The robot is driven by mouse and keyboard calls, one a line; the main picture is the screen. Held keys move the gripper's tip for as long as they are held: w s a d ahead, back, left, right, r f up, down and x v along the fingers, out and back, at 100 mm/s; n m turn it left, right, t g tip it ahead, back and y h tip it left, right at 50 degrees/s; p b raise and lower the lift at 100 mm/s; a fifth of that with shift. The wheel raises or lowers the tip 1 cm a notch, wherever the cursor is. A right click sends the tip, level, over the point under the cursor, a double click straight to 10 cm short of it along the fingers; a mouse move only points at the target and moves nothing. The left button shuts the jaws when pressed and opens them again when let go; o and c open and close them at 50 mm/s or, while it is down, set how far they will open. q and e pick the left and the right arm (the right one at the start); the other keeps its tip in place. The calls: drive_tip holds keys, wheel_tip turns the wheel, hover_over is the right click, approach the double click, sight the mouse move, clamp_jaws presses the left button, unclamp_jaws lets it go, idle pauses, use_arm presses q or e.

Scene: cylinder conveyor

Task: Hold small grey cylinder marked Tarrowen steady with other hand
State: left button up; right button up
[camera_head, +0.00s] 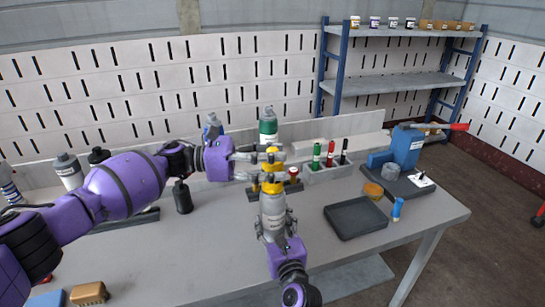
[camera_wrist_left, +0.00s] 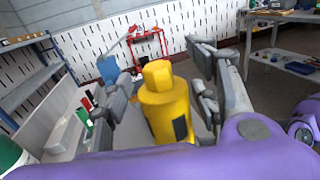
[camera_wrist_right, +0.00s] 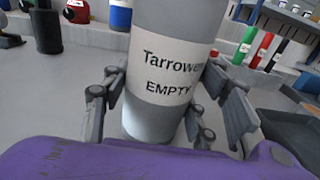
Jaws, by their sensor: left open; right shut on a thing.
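The small grey cylinder (camera_head: 273,208) stands out in front of the bench's middle in the head view, upright with a yellow top (camera_head: 272,163). In the right wrist view its label (camera_wrist_right: 168,72) reads "Tarrowen" and "EMPTY". My right gripper (camera_head: 275,229) is shut on the cylinder's body from the near side. My left gripper (camera_head: 257,167) comes in from the left at the height of the yellow top. Its fingers are open on either side of the yellow top in the left wrist view (camera_wrist_left: 165,105); a gap shows. Exact contact of the far fingertips is hidden.
A black tray (camera_head: 355,217) lies right of the cylinder. Behind are a marker holder (camera_head: 327,174) and a green cylinder (camera_head: 268,128). A blue device with a red handle (camera_head: 405,148) stands at the right. A dark bottle (camera_head: 183,198) stands below my left arm.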

use_arm(q)
drive_tip(key=shift+g, duration=0.3)
drive_tip(key=shift+f, duration=0.15)
drive_tip(key=shift+f, duration=1.1)
drive_tip(key=c, duration=1.3)
drive_tip(key=n+t, duration=0.1)
drive_tip(key=t, duration=0.1)
drive_tip(key=n+t, duration=0.2)
drive_tip(key=t, duration=0.1)
drive_tip(key=shift+s+y, duration=0.2)
drive_tip(key=shift+y, duration=0.2)
drive_tip(key=shift+w+r+n+t+y, duration=0.1)
drive_tip(key=shift+n+t+y, duration=1)
drive_tip(key=shift+t, duration=0.8)
